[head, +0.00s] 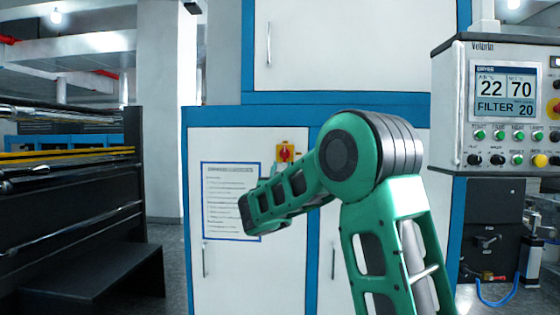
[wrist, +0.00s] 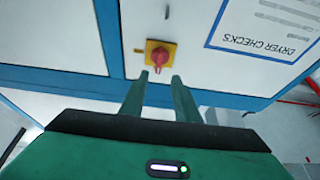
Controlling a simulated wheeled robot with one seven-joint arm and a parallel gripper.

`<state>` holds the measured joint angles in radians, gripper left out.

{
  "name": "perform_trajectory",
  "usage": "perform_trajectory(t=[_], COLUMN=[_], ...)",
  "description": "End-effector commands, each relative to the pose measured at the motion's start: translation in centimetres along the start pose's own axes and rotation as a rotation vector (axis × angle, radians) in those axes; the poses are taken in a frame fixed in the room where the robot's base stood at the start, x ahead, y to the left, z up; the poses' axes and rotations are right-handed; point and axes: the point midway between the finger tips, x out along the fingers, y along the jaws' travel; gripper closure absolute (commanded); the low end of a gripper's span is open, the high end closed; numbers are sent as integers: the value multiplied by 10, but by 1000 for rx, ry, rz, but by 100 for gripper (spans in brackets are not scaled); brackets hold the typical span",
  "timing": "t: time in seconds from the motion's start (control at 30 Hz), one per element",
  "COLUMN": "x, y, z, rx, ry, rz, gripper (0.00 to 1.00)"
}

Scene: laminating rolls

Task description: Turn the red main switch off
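The red main switch (head: 286,153) is a red knob on a small yellow plate, on the white cabinet front under the blue band. In the head view my arm covers part of the area just below it. In the wrist view, which is turned upside down, the red switch (wrist: 160,56) shows just beyond the fingertips, centred between them. My gripper (wrist: 160,77) is open with nothing between its two green fingers. The fingers point toward the switch, with no clear contact. The knob seems to stand roughly upright on its plate.
A dryer checks sheet (head: 230,200) with a blue border is on the cabinet door beside the switch. A control panel (head: 510,105) with display and buttons stands at the right. Dark machinery (head: 75,215) stands at the left, with bare floor between it and the cabinet.

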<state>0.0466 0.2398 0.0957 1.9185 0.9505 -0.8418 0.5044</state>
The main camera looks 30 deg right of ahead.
Motion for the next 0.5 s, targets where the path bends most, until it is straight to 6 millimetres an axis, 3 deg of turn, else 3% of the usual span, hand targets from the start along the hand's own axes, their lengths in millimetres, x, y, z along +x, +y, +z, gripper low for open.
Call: perform_trajectory(t=[0.3,0.5], x=[56,82], y=[1,1], z=[1,1], rx=[0,0], ry=[-1,-2], rz=[3,2], gripper=[71,71])
